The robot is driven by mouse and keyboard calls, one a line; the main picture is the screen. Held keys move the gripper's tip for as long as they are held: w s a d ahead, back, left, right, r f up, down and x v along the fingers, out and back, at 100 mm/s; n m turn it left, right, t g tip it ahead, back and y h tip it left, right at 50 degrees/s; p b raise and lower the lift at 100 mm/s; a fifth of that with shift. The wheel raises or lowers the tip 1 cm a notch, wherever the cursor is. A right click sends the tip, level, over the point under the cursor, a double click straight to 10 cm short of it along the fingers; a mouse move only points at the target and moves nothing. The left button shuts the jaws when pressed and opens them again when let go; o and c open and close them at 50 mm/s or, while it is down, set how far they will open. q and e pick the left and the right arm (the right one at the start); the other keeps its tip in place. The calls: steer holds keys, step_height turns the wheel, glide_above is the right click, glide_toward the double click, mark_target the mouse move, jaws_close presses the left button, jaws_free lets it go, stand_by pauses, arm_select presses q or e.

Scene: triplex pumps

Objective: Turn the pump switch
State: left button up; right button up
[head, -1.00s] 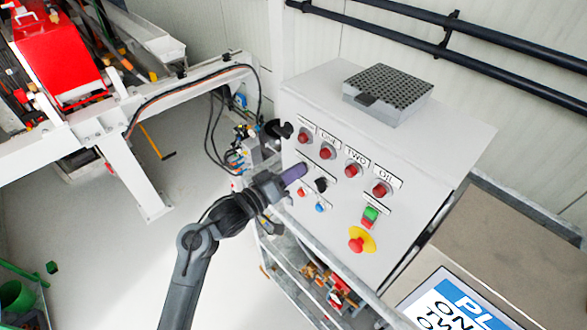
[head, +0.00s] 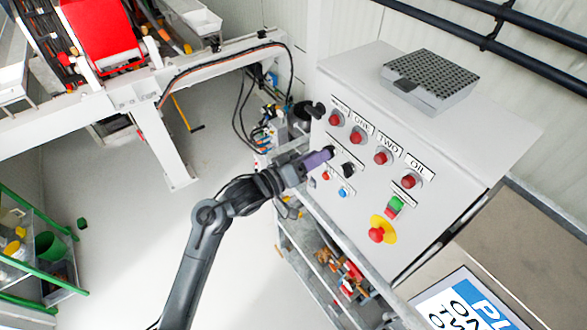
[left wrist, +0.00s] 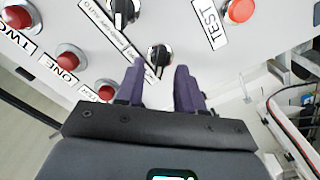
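Two black rotary knobs are on the white sloped control panel (head: 335,205). One knob (head: 329,152) is at the tips of my left gripper (head: 322,157); the other knob (head: 348,170) is just right of it and below the red lamps. In the left wrist view, the purple fingers of my left gripper (left wrist: 160,70) are open, one on each side of the nearer knob (left wrist: 160,56). The knob shows in the gap at the fingertips, with no clear contact. The other knob (left wrist: 123,12) is farther up and left. My right gripper is not in view.
Several red lamps (head: 381,157) line the panel above the knobs. Below are a red button (head: 326,176), a blue button (head: 343,191), a green-red switch (head: 394,207) and a yellow-backed red stop button (head: 377,234). A grey perforated box (head: 430,80) sits on top.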

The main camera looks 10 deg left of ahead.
arm_select(q)
steer(key=b+v, duration=0.1)
steer(key=v, duration=0.7)
steer(key=shift+s+a, duration=0.3)
steer(key=s+f+n+g+y+p, duration=0.1)
steer(key=s+f+n+y+p, duration=0.3)
steer(key=s+f, duration=0.85)
steer(key=s+a+f+m+g+y+p, duration=0.2)
steer(key=s+a+m+g+y, duration=0.3)
steer(key=s+a, duration=0.8)
steer(key=s+f+g+y, duration=0.1)
steer(key=s+g+y, duration=0.1)
steer(key=s+y, duration=0.2)
steer(key=shift+s+a+f+m+g+p, duration=0.2)
steer(key=shift+s+a+m+g+p, duration=0.1)
steer(key=shift+a, duration=0.1)
